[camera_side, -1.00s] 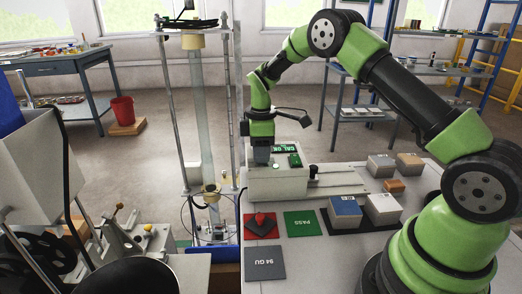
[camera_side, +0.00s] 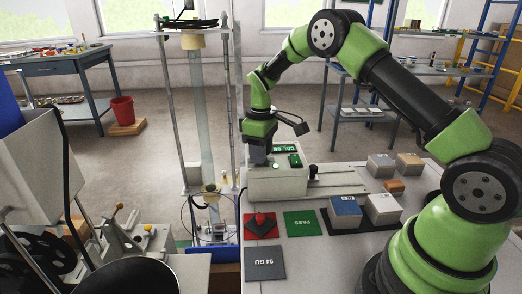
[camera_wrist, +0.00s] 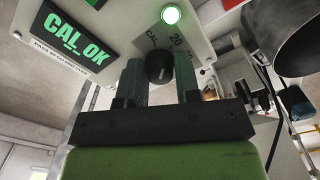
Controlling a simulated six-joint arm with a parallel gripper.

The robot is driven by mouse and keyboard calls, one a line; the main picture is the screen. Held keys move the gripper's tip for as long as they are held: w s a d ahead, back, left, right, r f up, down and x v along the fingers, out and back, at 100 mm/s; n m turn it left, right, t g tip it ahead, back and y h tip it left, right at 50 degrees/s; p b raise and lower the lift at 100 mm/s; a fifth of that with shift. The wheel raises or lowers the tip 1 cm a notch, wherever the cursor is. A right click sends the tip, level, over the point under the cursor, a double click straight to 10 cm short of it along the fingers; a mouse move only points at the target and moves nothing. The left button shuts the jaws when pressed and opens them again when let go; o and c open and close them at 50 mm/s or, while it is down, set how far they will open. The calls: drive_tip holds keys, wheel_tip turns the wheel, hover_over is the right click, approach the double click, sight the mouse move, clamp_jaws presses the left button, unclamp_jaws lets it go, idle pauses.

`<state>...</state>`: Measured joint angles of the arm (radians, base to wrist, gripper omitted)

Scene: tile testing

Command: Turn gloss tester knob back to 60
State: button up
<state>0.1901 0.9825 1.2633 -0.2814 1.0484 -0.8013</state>
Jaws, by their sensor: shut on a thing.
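The gloss tester (camera_side: 268,187) is a pale box on the table in the side view. Its green display (camera_wrist: 70,38) reads CAL OK in the wrist view. The dark round knob (camera_wrist: 160,68) sits on its panel between my two fingers, with a pale pointer mark. Beside it the dial plate shows CAL and 20; another label is partly hidden by a finger. My gripper (camera_wrist: 161,78) is shut on the knob; in the side view it points down at the tester's left part (camera_side: 258,162). The knob itself is hidden there.
A lit green lamp (camera_wrist: 170,15) is above the knob. On the table lie a red pad with a red piece (camera_side: 260,224), a green PASS plate (camera_side: 300,224), a grey 94 GU plate (camera_side: 265,263), and several blocks, including a blue-topped one (camera_side: 345,210). A rail (camera_side: 345,178) extends right from the tester.

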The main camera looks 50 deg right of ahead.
drive_tip(key=m, duration=1.2)
drive_tip(key=shift+m, duration=0.3)
idle(0.4)
drive_tip(key=o, duration=0.9)
wheel_tip(320, 180, up, 9)
drive_tip(key=shift+r, duration=0.5)
